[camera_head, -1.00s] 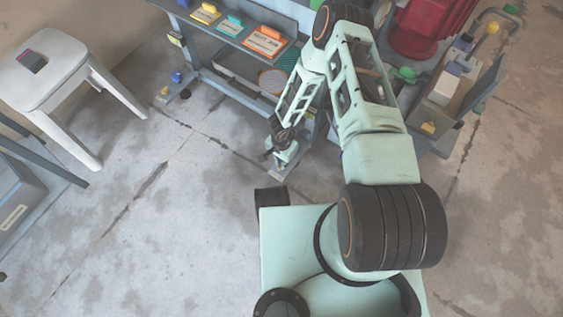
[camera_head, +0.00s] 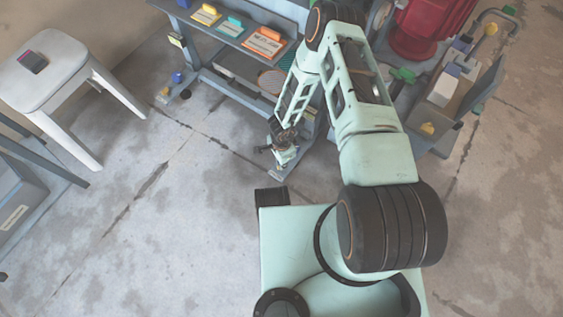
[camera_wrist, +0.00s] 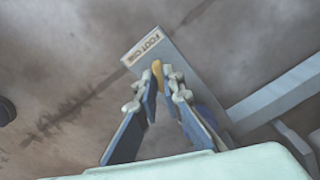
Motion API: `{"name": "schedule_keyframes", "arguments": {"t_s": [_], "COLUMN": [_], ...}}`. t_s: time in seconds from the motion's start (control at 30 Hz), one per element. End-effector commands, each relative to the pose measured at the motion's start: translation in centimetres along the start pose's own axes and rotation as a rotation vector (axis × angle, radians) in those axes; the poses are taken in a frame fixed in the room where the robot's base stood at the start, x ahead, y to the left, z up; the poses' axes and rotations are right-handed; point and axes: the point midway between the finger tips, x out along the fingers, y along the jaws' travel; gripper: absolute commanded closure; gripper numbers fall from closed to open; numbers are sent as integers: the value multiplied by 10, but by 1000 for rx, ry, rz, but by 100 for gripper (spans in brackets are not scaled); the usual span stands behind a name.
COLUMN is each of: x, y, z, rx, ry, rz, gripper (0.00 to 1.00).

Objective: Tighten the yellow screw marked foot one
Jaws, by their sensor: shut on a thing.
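The yellow screw (camera_wrist: 157,68) shows in the wrist view as a small yellow head between my fingertips. My gripper (camera_wrist: 160,76) is shut on it, with a finger on each side. A pale label reading "FOOT ONE" (camera_wrist: 142,47) lies just beyond the screw on the grey foot bar (camera_wrist: 183,48). In the head view my gripper (camera_head: 283,153) is low, near the floor, at the front foot of the grey bench.
The grey bench (camera_head: 263,75) with coloured labelled blocks stands behind my gripper. A white stool (camera_head: 45,75) stands at the far left. A red machine (camera_head: 425,30) and an open box (camera_head: 445,88) are at the right.

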Motion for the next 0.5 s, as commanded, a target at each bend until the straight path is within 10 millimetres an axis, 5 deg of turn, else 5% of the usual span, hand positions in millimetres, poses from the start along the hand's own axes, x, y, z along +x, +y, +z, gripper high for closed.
{"name": "schedule_keyframes", "arguments": {"t_s": [0.5], "x": [-1], "y": [0], "z": [0], "rx": [493], "ry": [-2], "rz": [0], "gripper": [100]}}
